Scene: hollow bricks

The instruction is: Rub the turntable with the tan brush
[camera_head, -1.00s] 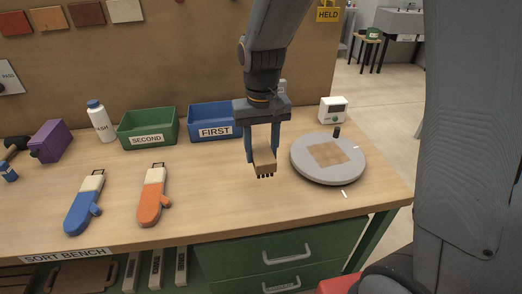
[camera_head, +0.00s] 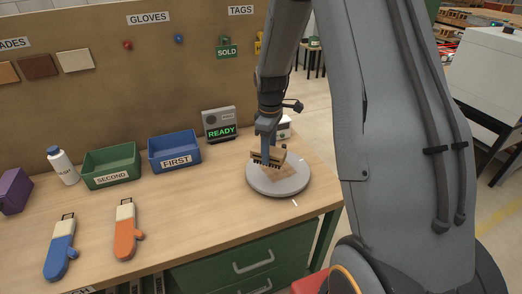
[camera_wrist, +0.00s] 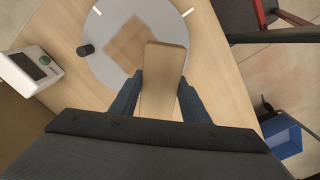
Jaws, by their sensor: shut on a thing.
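The turntable (camera_head: 293,187) is a round grey disc with a brown square patch (camera_head: 276,172) on its top, at the right end of the bench. The turntable also shows in the wrist view (camera_wrist: 100,62). My gripper (camera_head: 268,156) is shut on the tan brush (camera_head: 282,157), a block with dark bristles facing down. The brush shows in the wrist view (camera_wrist: 165,65) between the two blue fingers, its far end over the disc. The brush is over the turntable beside the patch; I cannot tell whether the bristles touch it.
A white device (camera_head: 284,128) stands behind the turntable. A blue FIRST bin (camera_head: 175,158), a green SECOND bin (camera_head: 110,176) and a READY display (camera_head: 219,124) stand along the back. Blue (camera_head: 60,252) and orange (camera_head: 126,236) mitts lie at front left. The bench middle is clear.

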